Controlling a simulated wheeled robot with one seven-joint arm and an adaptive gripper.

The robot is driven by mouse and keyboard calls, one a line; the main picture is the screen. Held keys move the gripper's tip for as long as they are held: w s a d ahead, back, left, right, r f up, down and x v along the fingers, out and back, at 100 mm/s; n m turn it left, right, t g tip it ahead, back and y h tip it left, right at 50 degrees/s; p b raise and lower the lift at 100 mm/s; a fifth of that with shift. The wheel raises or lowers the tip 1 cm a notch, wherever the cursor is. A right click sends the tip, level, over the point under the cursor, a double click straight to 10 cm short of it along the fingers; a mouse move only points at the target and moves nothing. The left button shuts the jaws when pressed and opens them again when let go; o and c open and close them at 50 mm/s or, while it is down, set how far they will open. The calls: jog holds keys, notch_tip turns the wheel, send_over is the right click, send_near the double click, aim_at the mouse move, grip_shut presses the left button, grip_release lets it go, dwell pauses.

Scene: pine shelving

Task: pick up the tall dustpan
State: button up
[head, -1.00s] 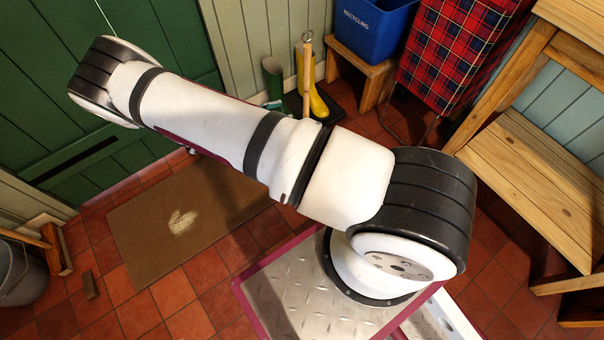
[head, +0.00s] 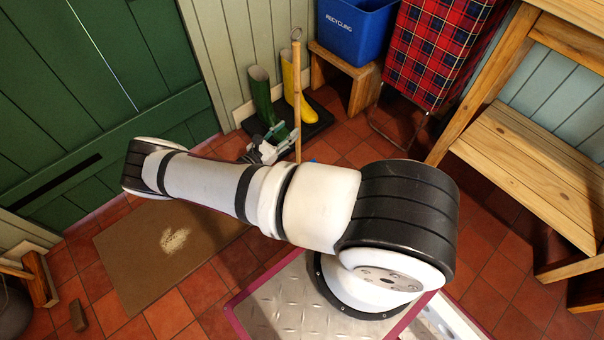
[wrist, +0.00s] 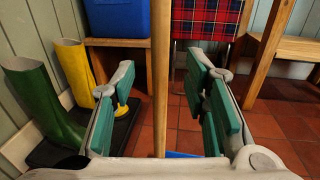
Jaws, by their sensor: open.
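The tall dustpan has a long pale wooden handle (head: 297,95) with a ring at its top, standing upright in the head view. A small blue part (head: 313,161), seemingly its pan, shows low down, mostly hidden behind my arm. My gripper (head: 284,136) is low beside the handle in the head view. In the wrist view my gripper (wrist: 162,78) is open, with green-padded fingers left and right of the handle (wrist: 161,60). The handle appears centred in the gap, apart from both pads. I cannot tell whether it is between the fingers or just beyond them. The blue part (wrist: 182,155) shows below.
Green boots (head: 262,100) and yellow boots (head: 291,80) stand on a dark tray (head: 318,122) close behind. A blue recycling bin (head: 350,30) sits on a wooden stool (head: 348,75). A tartan cloth (head: 435,50) and pine shelving (head: 520,150) are at right. Tiled floor and a doormat (head: 165,245) lie in front.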

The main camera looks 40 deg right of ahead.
aim_at(296, 123)
jog(key=shift+w+d+f+b, duration=0.1)
jog(key=shift+w+d+b, duration=0.15)
jog(key=shift+d, duration=0.75)
jog(key=shift+w+d+r+b, duration=0.1)
jog(key=shift+d+b, duration=0.2)
jog(key=shift+d, duration=0.65)
jog(key=shift+w+d+f+b, duration=0.1)
jog(key=shift+w+d+b, duration=0.15)
jog(key=shift+d, duration=0.75)
jog(key=shift+c, duration=0.2)
grip_shut()
